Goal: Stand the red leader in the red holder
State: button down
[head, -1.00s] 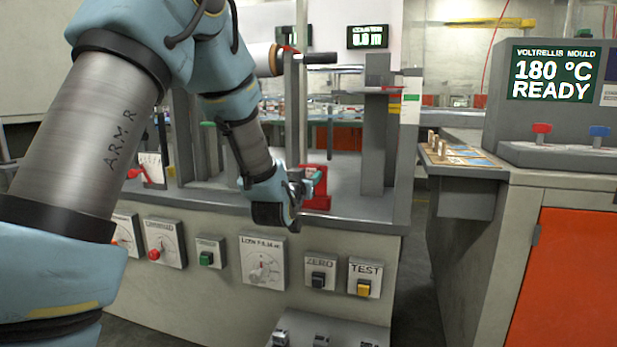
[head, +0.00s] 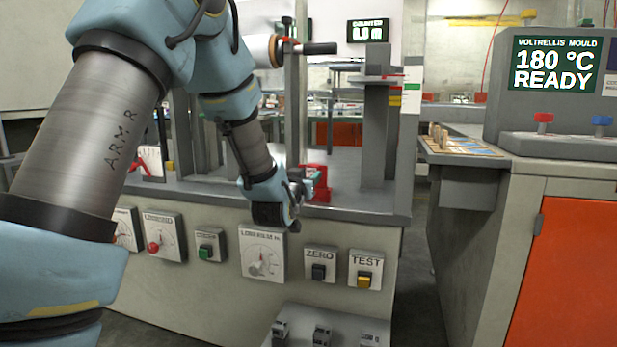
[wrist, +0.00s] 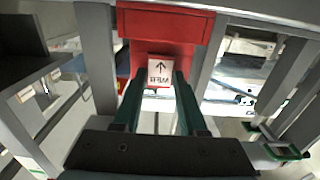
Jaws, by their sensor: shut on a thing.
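The red holder (head: 319,190) is a red block on the machine's grey ledge in the head view. It fills the top middle of the wrist view (wrist: 165,24). My gripper (wrist: 160,80), with two dark green fingers, is close to the holder. It is shut on a small pale card with a red edge, an arrow and printed letters, which I take as the red leader (wrist: 160,71). The card overlaps the holder's edge in the wrist view. I cannot tell whether it is seated. In the head view my gripper (head: 308,185) hides the card.
Grey uprights (head: 375,130) rise from the ledge on either side of the holder. A roll on a dark spindle (head: 264,49) is above. Knobs and a TEST button (head: 365,280) are on the front panel below. The mould machine (head: 560,130) stands to the right, across a gap.

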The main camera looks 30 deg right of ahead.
jog(key=shift+f, duration=0.3)
jog(key=shift+c, duration=1.9)
grip_release()
jog(key=v, duration=1)
jog(key=shift+s+a, duration=0.3)
